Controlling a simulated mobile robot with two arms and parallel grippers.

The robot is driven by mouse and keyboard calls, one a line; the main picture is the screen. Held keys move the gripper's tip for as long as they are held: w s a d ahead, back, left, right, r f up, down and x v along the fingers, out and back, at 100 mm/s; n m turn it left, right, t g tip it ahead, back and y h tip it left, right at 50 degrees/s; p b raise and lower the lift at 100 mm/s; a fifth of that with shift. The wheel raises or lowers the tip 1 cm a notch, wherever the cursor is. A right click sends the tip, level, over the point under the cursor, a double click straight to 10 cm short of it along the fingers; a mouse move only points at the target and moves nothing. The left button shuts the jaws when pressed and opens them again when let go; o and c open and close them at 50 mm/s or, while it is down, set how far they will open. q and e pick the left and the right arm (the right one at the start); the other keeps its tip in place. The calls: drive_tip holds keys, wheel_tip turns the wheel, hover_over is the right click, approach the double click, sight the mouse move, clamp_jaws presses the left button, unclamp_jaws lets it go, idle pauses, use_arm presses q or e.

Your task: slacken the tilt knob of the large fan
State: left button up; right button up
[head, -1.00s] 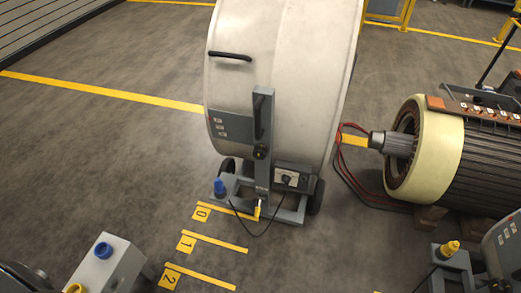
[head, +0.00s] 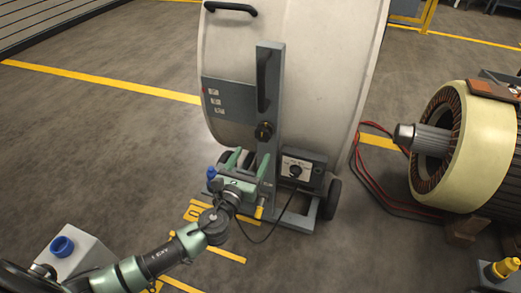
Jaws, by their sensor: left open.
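The large fan (head: 300,65) is a pale drum on a grey wheeled stand, in the middle of the head view. Its dark tilt knob (head: 264,131) sits on the grey upright (head: 268,85), below a dark handle. My left gripper (head: 248,161) is open, with its green fingers pointing toward the stand just below the knob. It does not appear to touch the knob. The gripper and wrist hide part of the fan's base. My right gripper is out of view.
A control box with a dial (head: 300,170) is right of the upright. A blue knob (head: 211,173) is beside my gripper. Red cables (head: 362,185) run to a large motor part (head: 470,145) at right. A grey box (head: 75,252) stands at lower left. The floor at left is clear.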

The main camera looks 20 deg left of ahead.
sight(262, 137)
use_arm(q)
drive_tip(key=w, duration=0.5)
drive_tip(key=w+b, duration=0.1)
drive_tip(key=w, duration=0.1)
drive_tip(key=shift+w+d+r, duration=0.2)
drive_tip(key=shift+w+r, duration=0.05)
drive_tip(key=shift+w, duration=0.15)
drive_tip(key=c, duration=1.4)
drive_tip(key=shift+o, duration=0.2)
